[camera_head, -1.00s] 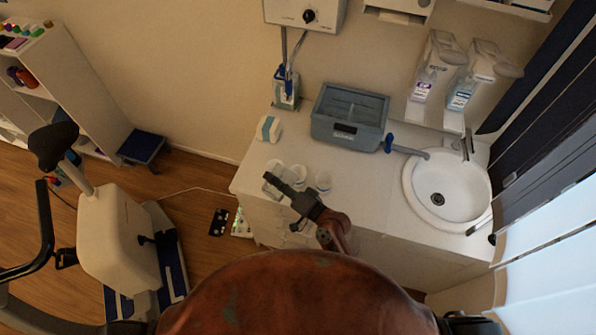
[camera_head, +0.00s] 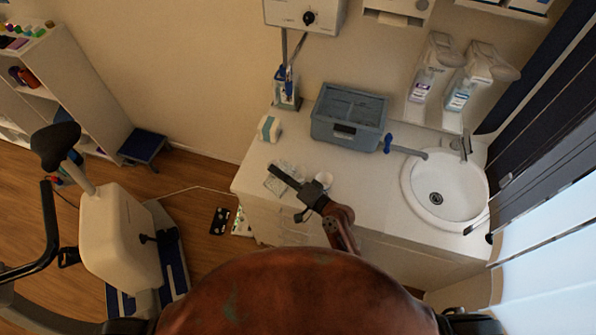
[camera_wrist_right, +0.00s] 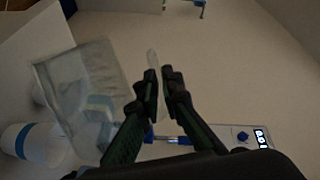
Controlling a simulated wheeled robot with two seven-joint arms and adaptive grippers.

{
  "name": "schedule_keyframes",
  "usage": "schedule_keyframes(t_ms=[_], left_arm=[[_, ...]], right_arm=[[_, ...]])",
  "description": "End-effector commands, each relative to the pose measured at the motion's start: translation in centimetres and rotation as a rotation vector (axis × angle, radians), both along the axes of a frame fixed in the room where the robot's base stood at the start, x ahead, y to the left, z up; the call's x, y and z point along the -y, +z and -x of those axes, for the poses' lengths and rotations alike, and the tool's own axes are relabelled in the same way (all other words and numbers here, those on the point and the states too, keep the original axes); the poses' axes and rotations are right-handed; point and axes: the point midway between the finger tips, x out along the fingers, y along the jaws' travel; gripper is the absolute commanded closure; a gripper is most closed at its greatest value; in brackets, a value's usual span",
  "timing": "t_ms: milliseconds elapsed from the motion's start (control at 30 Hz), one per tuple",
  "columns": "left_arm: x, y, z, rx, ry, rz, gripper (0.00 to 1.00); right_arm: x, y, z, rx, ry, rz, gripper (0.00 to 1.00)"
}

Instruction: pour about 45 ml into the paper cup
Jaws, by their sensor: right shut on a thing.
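White cups stand on the counter in the head view. The one right of my right gripper (camera_head: 284,176) is the clearest white cup (camera_head: 325,178); another is mostly hidden by the gripper. I cannot tell which is the paper cup. My right gripper is over the counter's front left part. In the wrist view its fingers (camera_wrist_right: 164,88) are shut on the thin edge or handle of a clear vessel (camera_wrist_right: 75,75). The vessel also shows faintly in the head view (camera_head: 273,186). Its liquid level cannot be made out. My left gripper is not in view.
A blue-grey bin (camera_head: 347,117) and a white and teal box (camera_head: 268,128) stand behind on the counter. The sink (camera_head: 420,190) is to the right. A white cylinder with a blue band (camera_wrist_right: 35,145) is near the vessel. The counter between cups and sink is clear.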

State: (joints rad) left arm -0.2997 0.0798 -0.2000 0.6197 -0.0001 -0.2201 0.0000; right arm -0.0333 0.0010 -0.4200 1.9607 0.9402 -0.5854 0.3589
Motion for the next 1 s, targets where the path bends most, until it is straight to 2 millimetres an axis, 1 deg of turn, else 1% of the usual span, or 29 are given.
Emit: schedule_keyframes(t_ms=[33,1000], left_arm=[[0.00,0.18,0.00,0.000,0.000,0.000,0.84],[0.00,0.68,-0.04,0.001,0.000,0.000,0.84]], right_arm=[[0.14,0.24,-0.20,-0.005,0.000,-0.005,1.00],[0.83,0.65,-1.01,-0.048,-0.001,-0.040,1.00]])
